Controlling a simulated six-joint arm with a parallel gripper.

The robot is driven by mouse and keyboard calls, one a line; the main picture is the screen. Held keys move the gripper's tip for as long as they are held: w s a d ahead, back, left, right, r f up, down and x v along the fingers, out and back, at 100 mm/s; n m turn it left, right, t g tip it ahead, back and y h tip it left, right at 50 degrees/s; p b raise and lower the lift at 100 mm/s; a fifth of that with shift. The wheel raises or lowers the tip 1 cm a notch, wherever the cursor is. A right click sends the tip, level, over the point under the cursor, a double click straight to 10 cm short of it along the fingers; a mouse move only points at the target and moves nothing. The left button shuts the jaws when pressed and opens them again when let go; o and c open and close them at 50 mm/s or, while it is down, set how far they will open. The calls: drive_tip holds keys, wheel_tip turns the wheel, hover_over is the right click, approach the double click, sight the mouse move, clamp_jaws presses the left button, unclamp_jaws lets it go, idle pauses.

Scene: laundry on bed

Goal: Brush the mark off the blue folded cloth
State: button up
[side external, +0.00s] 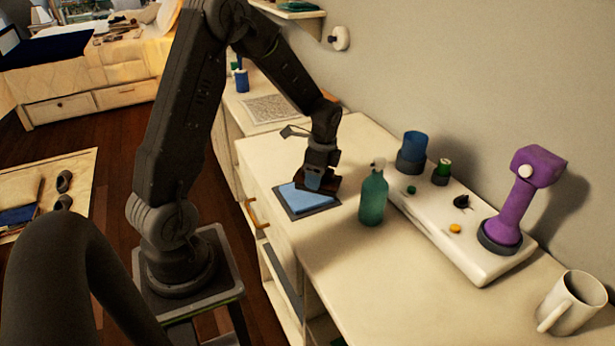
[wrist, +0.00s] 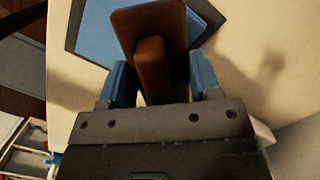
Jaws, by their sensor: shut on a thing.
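The blue folded cloth (side external: 299,198) lies on a thin dark mat (side external: 318,211) on the pale worktop. In the wrist view, part of the cloth (wrist: 96,32) shows at the upper left, inside the mat's dark edge (wrist: 70,35). My gripper (side external: 318,180) is low over the cloth's far side. It is shut on a brown brush (wrist: 150,50), whose handle sits between the blue fingers. The brush covers part of the cloth; I cannot tell whether it touches it. No mark shows on the visible cloth.
A green bottle (side external: 373,198) stands close to the right of the mat. Beyond it, a white board (side external: 450,243) carries a blue cup (side external: 413,147), small items and a purple lamp-like object (side external: 520,195). A white mug (side external: 572,302) is at the lower right. The front worktop is clear.

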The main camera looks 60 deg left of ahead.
drive_tip(key=shift+s, duration=3.25)
drive_tip(key=shift+s+r, duration=0.1)
drive_tip(key=shift+s, duration=0.1)
wheel_tip(320, 180, up, 8)
